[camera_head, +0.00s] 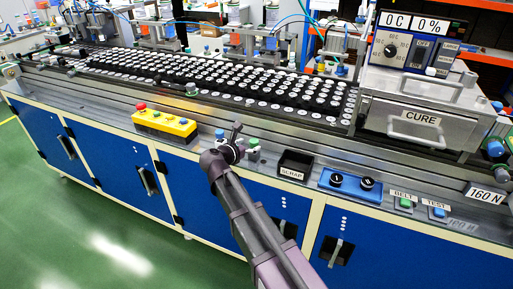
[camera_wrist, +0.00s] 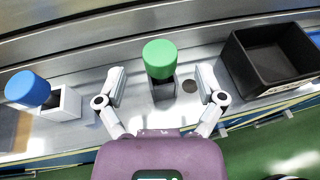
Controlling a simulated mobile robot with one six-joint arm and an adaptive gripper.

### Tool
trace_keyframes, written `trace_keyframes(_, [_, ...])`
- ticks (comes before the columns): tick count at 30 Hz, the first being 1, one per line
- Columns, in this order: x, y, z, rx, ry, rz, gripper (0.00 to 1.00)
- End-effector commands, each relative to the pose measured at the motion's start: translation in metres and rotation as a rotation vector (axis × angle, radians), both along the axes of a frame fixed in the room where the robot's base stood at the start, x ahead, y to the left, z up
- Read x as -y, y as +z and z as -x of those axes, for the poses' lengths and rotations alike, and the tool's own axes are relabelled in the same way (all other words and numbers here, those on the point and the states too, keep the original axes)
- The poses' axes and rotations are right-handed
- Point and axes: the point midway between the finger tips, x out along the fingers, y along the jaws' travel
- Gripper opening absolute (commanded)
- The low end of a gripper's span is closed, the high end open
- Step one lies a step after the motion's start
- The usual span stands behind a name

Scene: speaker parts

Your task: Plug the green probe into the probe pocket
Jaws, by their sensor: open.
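The green probe (camera_wrist: 160,58) stands between my fingers in the wrist view, its round green cap uppermost. Below the cap is a dark grey block or holder (camera_wrist: 163,91); I cannot tell whether it is the probe pocket. In the head view the green probe (camera_head: 253,143) shows small beside my gripper (camera_head: 238,138). My gripper (camera_wrist: 162,84) is open, with one pale finger on each side of the probe and a visible gap to both.
A blue-capped piece (camera_wrist: 27,88) leans by a white block (camera_wrist: 64,103) at left. The black scrap bin (camera_wrist: 240,62) stands close on the right. In the head view a yellow button box (camera_head: 165,124) is to the left and a blue knob panel (camera_head: 351,184) to the right.

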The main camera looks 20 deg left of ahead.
Motion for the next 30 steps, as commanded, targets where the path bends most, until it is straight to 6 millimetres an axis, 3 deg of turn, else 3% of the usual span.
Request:
trace_keyframes(9, [0.008,-0.010,-0.029,0.000,0.001,0.001,0.88])
trace_keyframes(26, [0.009,-0.009,-0.030,0.000,0.000,0.001,0.88])
trace_keyframes(27, [0.009,-0.009,-0.030,0.000,0.000,0.001,0.85])
trace_keyframes(30, [0.009,-0.009,-0.030,0.000,0.000,0.000,0.55])
